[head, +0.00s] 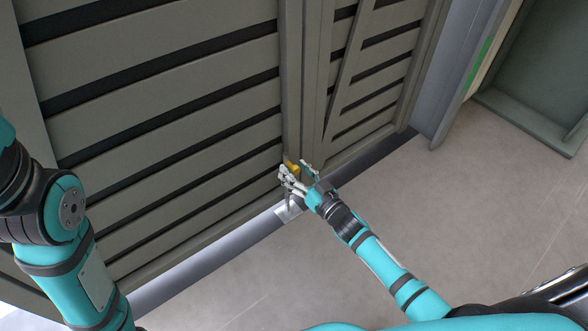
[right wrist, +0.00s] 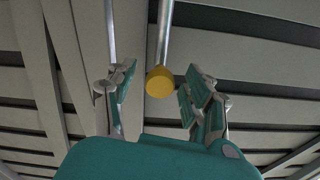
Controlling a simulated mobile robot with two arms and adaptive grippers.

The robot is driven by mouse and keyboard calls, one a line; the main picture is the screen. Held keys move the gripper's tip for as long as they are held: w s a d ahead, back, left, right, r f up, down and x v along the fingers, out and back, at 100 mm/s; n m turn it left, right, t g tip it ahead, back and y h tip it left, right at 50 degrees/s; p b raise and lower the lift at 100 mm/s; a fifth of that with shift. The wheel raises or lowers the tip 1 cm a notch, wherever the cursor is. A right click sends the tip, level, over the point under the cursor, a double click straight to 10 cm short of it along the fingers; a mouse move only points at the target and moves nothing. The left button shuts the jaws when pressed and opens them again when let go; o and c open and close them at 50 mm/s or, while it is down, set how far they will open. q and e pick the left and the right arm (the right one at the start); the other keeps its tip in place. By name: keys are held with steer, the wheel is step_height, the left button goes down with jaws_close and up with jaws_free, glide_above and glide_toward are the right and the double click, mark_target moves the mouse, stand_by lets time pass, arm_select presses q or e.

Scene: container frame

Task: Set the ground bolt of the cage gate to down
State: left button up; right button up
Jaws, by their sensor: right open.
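The cage gate (head: 170,110) is made of grey slatted panels that meet at upright posts. The ground bolt shows as a yellow knob (head: 293,167) low on the gate, partly hidden by my right gripper (head: 299,175). In the right wrist view, the yellow knob (right wrist: 160,83) is at the end of a bare metal rod (right wrist: 165,35). My right gripper (right wrist: 158,88) is open, with one finger on each side of the knob and visible gaps between. I cannot tell the bolt's height against the floor. My left gripper is out of view.
A pale metal plate (head: 289,211) lies at the gate's foot below my right gripper, beside a dark floor strip (head: 365,160). The grey tiled floor (head: 440,220) is open in front. A green-grey frame (head: 530,115) stands at the upper right.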

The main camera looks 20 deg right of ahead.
steer(key=v, duration=1.1)
steer(key=shift+s+r, duration=0.1)
